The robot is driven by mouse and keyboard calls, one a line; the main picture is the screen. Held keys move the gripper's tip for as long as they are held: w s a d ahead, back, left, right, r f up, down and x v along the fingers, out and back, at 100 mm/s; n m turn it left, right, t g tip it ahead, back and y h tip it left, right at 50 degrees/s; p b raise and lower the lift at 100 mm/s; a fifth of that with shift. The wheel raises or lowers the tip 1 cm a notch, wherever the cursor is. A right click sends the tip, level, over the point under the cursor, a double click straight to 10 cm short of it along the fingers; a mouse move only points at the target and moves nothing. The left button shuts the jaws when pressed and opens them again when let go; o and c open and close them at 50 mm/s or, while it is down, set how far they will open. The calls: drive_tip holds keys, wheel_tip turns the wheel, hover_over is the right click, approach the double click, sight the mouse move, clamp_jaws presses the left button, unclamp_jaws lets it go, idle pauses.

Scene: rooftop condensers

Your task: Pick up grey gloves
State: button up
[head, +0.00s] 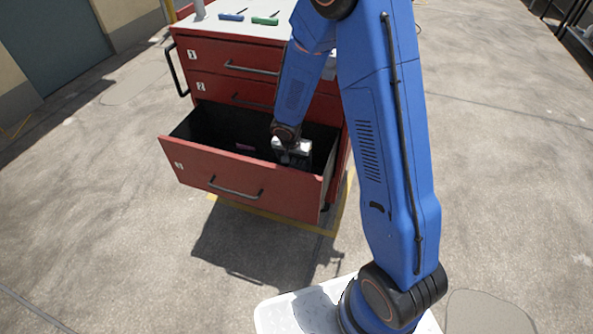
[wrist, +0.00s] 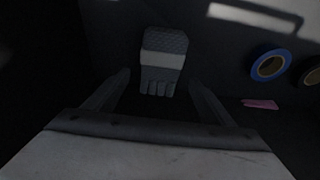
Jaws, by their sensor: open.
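The grey gloves (wrist: 163,62) lie on the dark floor of the open bottom drawer (head: 215,172). They have a pale band across the middle and show in the wrist view between and just beyond my fingertips. My gripper (wrist: 160,86) is open, with one finger on each side of the gloves' finger end. It holds nothing. In the head view my gripper (head: 292,160) reaches down inside the drawer at its right part, and the gloves are hidden there.
A blue tape roll (wrist: 270,65), a dark roll (wrist: 311,74) and a pink item (wrist: 260,104) lie in the drawer. The red cabinet (head: 240,60) has two shut drawers above. Blue (head: 231,17) and green (head: 265,21) screwdriver-like tools lie on top. The drawer walls surround my gripper.

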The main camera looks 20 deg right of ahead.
sight(296, 166)
drive_tip(key=shift+x, duration=1.9)
drive_tip(key=c, duration=1.2)
drive_tip(key=shift+r, duration=0.15)
